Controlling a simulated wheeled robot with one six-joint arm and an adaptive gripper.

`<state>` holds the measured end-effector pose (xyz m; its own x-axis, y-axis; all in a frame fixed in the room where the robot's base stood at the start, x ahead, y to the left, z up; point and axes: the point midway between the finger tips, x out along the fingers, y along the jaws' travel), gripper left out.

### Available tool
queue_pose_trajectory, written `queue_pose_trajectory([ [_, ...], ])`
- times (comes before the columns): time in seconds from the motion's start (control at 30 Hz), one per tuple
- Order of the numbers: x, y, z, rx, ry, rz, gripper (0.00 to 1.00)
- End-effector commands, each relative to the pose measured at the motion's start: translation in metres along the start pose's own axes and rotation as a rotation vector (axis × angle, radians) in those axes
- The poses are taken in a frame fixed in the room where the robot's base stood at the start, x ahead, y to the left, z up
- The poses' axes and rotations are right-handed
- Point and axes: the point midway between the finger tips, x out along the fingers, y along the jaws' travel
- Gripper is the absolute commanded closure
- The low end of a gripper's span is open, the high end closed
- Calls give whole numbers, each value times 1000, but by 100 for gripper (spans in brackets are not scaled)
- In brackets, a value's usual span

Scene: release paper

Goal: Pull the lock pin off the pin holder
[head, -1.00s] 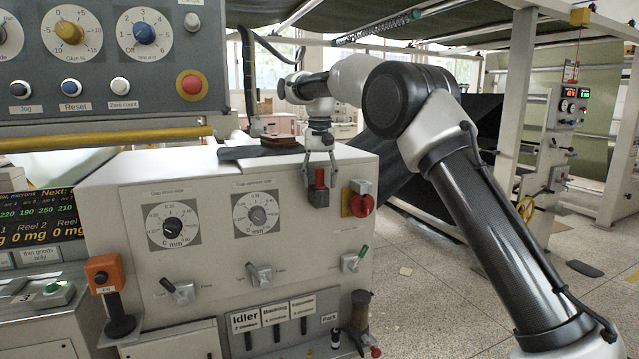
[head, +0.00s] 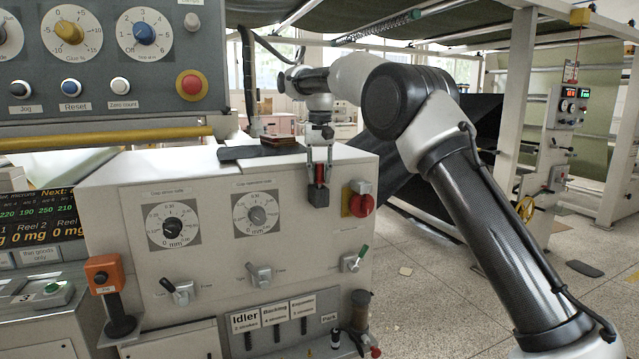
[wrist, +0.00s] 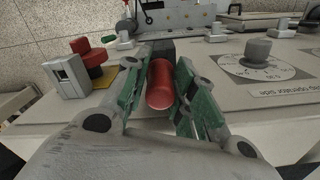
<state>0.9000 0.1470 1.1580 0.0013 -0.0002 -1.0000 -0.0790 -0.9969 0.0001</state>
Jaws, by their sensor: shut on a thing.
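The lock pin (head: 319,172) has a red, rounded grip and sits upright at the dark pin holder (head: 318,194) on the front of the white cabinet. My gripper (head: 319,180) comes down from above with its two fingers on either side of the red grip. In the wrist view, the red pin (wrist: 160,84) lies between the green-padded fingers of my gripper (wrist: 160,98). The dark holder (wrist: 159,48) shows just beyond it. The fingers hide part of the pin, and I cannot tell how deep its lower end sits in the holder.
A red rotary switch on a yellow plate (head: 360,200) is close to the right of the holder. A dial (head: 257,214) is to its left, and a green-tipped lever (head: 354,260) is below right. A dark cloth and brown block (head: 279,140) lie on the cabinet top.

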Motion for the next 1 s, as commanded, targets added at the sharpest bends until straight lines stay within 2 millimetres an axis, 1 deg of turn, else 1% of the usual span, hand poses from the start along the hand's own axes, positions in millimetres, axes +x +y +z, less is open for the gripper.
queue_pose_trajectory([
  [0.7,-40,0,0,0,1,0,98],
  [1.0,-49,0,0,0,-1,1,98],
])
